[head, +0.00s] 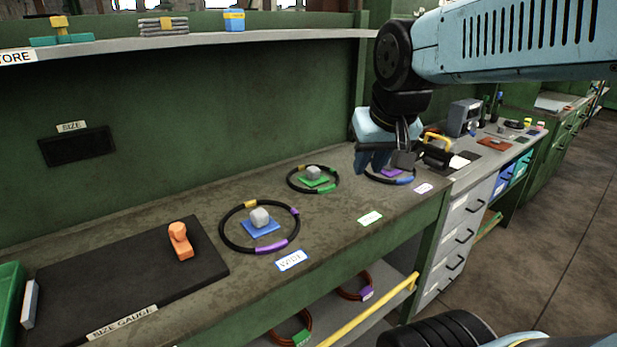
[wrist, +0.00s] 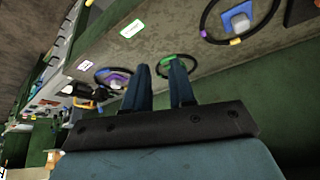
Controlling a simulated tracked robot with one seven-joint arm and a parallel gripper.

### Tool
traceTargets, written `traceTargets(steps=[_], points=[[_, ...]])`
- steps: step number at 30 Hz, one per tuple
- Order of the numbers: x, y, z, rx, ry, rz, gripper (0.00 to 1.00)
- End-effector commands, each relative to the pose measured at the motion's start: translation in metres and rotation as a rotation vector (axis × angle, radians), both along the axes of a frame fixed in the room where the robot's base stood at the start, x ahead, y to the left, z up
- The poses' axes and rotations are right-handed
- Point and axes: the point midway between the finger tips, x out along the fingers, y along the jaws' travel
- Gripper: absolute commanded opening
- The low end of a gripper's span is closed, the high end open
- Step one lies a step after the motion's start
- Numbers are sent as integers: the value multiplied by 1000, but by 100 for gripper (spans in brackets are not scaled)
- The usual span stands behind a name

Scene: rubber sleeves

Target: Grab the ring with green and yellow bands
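The ring with green and yellow bands (head: 327,188) is a black hoop lying flat on the bench, around a green base with a grey block (head: 313,172). In the wrist view part of this ring (wrist: 168,59) shows beyond the fingertips, with its green band visible; the right finger hides some of it. My gripper (head: 374,163) is above the bench, to the right of this ring and over the ring with a blue band (head: 404,182). In the wrist view my gripper (wrist: 160,66) has its two fingers apart with nothing between them.
A larger ring with purple and yellow bands (head: 271,248) lies to the left around a blue base. A dark size gauge board (head: 110,295) holds an orange piece (head: 180,241). More rings (head: 357,286) lie on the lower shelf. A yellow-handled item (head: 437,148) stands right of my gripper.

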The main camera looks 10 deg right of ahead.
Motion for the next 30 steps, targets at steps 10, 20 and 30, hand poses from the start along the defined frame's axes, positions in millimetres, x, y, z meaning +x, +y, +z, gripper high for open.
traceTargets(steps=[10, 20, 30], points=[[103, -16, -6, 16, 48, -123, 24], [199, -30, -37, 11, 76, -235, 24], [244, -36, -61, 1, 84, -288, 24]])
